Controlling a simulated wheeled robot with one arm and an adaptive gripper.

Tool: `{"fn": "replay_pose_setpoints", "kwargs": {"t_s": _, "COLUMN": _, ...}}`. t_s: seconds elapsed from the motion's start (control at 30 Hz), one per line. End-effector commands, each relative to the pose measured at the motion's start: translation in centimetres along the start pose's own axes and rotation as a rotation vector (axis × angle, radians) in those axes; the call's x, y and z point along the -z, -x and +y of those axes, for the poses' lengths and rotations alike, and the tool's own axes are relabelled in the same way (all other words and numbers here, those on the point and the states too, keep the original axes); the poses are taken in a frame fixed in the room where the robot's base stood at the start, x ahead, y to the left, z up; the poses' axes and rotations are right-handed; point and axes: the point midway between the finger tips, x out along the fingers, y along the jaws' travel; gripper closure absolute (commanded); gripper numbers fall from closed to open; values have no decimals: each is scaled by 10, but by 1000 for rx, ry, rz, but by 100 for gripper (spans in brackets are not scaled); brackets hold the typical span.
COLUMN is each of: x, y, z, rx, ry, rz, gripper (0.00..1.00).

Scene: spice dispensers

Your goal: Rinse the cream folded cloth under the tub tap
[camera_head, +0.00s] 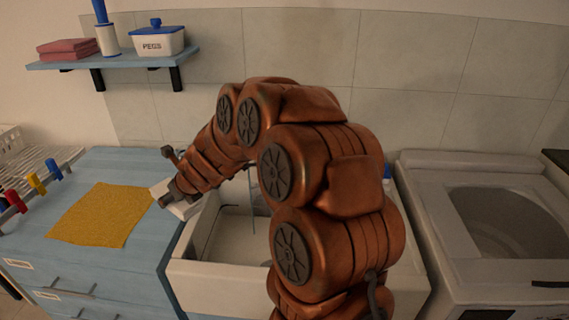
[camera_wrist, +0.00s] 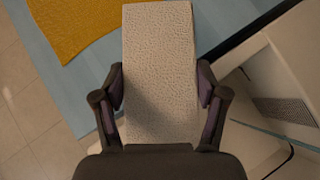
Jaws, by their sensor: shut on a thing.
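The cream folded cloth (camera_wrist: 160,60) is held lengthwise between the two fingers of my gripper (camera_wrist: 160,88) in the wrist view. In the head view a small pale part of the cloth (camera_head: 159,188) shows by my gripper (camera_head: 177,192), near the blue counter's right edge beside the tub. The white tub (camera_head: 215,277) is in the middle, partly hidden by my arm. A thin pale vertical line (camera_head: 252,205) shows over the tub; I cannot tell whether it is running water. The tap itself is hidden behind my arm.
A mustard cloth (camera_head: 100,215) lies flat on the blue counter (camera_head: 125,165). A drying rack with coloured pegs (camera_head: 36,183) stands at the far left. A wall shelf (camera_head: 115,61) holds a peg box and folded red cloths. A white washer (camera_head: 440,215) stands right of the tub.

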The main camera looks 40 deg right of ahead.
Motion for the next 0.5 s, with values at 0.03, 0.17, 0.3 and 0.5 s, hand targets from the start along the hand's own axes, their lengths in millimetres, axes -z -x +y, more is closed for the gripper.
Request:
{"fn": "replay_pose_setpoints", "kwargs": {"t_s": 0.03, "x": -3, "y": 7, "z": -12, "rx": -9, "ry": 9, "rz": -1, "gripper": 65}}
{"fn": "replay_pose_setpoints", "kwargs": {"t_s": 0.17, "x": -7, "y": 23, "z": -34, "rx": -51, "ry": 54, "rz": -1, "gripper": 65}}
{"fn": "replay_pose_setpoints", "kwargs": {"t_s": 0.3, "x": -6, "y": 43, "z": -56, "rx": -100, "ry": 100, "rz": -1, "gripper": 65}}
{"fn": "replay_pose_setpoints", "kwargs": {"t_s": 0.5, "x": 2, "y": 77, "z": -87, "rx": -168, "ry": 168, "rz": -1, "gripper": 65}}
